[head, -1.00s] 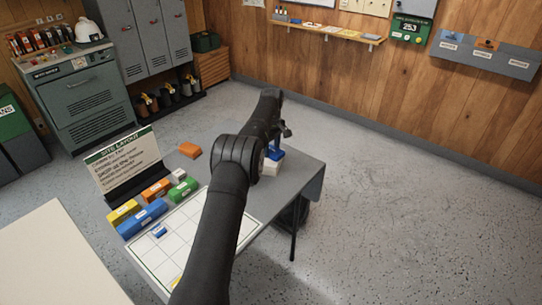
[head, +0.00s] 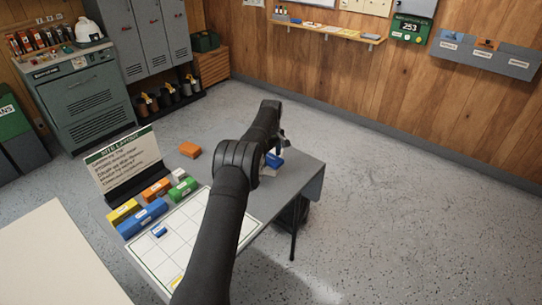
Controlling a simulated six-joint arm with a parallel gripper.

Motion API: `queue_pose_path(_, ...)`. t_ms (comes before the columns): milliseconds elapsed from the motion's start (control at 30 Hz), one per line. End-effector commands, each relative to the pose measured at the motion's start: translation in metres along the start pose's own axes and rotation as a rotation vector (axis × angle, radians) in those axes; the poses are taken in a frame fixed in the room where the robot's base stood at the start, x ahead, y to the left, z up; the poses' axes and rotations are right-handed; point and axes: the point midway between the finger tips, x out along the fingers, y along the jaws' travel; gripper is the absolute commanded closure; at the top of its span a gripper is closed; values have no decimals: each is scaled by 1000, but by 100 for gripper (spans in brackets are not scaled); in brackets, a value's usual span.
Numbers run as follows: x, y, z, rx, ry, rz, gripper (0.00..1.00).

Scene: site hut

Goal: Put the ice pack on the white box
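A blue item (head: 273,160), perhaps the ice pack, shows at the far end of the table, just below my gripper (head: 281,147). A small pale patch (head: 268,171) shows right beside and under it, perhaps the white box; my arm hides most of it. I cannot tell whether the blue item touches the pale one. My gripper points down there, and its fingers are too small and dark to tell open from shut or whether they hold the blue item.
A white gridded sheet (head: 200,220) lies on the grey table (head: 312,172). Blue, yellow, orange and green blocks (head: 142,217) and a small white block (head: 179,174) sit by a sign (head: 124,167). The table's right end looks clear.

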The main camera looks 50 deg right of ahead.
Motion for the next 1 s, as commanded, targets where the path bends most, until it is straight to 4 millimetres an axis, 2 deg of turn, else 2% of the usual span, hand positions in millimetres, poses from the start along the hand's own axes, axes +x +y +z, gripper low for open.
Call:
queue_pose_path(267,-6,0,0,0,1,1,26)
queue_pose_path(367,-19,1,0,0,2,4,26)
queue_pose_path(733,-96,1,0,0,2,3,26)
queue_pose_path(833,-110,1,0,0,1,2,26)
queue_pose_path(1000,-122,0,0,0,0,1,26)
